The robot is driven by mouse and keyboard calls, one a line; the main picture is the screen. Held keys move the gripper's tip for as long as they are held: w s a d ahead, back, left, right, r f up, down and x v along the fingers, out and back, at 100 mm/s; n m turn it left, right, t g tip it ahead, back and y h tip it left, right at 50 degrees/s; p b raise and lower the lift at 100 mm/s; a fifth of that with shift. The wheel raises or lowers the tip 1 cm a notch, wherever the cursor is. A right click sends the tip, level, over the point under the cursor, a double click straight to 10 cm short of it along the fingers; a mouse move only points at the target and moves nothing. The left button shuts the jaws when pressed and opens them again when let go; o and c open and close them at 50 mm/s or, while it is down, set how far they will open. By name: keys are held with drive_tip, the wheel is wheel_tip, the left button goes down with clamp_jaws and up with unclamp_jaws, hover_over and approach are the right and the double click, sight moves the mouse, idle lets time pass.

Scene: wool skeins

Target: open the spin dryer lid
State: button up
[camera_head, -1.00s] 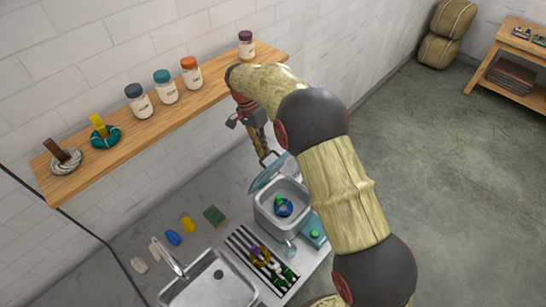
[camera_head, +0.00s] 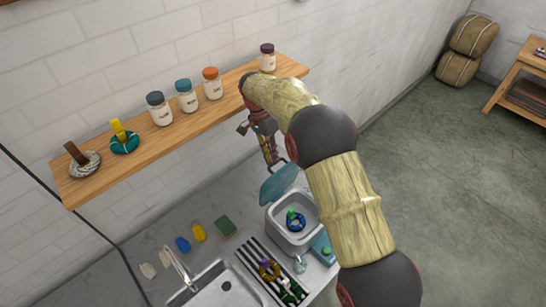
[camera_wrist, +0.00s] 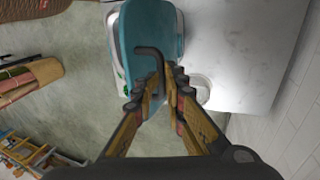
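The spin dryer (camera_head: 277,222) is a pale grey box on the counter, with a blue ring-shaped skein (camera_head: 296,224) and a green tag visible inside. Its teal lid (camera_head: 279,184) is raised steeply at the back, leaving the opening uncovered. My gripper (camera_head: 272,160) is above and behind the lid. In the wrist view, my gripper (camera_wrist: 164,82) has its fingers close together around a dark bent handle (camera_wrist: 150,51) in front of the teal lid (camera_wrist: 145,22). The exact finger contact is small and partly hidden.
A wooden shelf (camera_head: 180,137) above holds several jars and two skeins. A sink (camera_head: 225,288), a striped rack (camera_head: 262,264) with coloured skeins and a teal container (camera_head: 322,250) are near the dryer. Open floor lies to the right.

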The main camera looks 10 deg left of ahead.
drive_tip(key=shift+o, duration=1.1)
drive_tip(key=x, duration=0.2)
drive_tip(key=shift+f, duration=0.35)
drive_tip(key=shift+o, duration=1)
drive_tip(key=shift+r, duration=0.2)
drive_tip(key=shift+w+a+r, duration=0.1)
drive_tip(key=v, duration=1.1)
drive_tip(key=shift+w+a+r, duration=0.2)
drive_tip(key=shift+w+r, duration=0.05)
drive_tip(key=shift+r, duration=0.1)
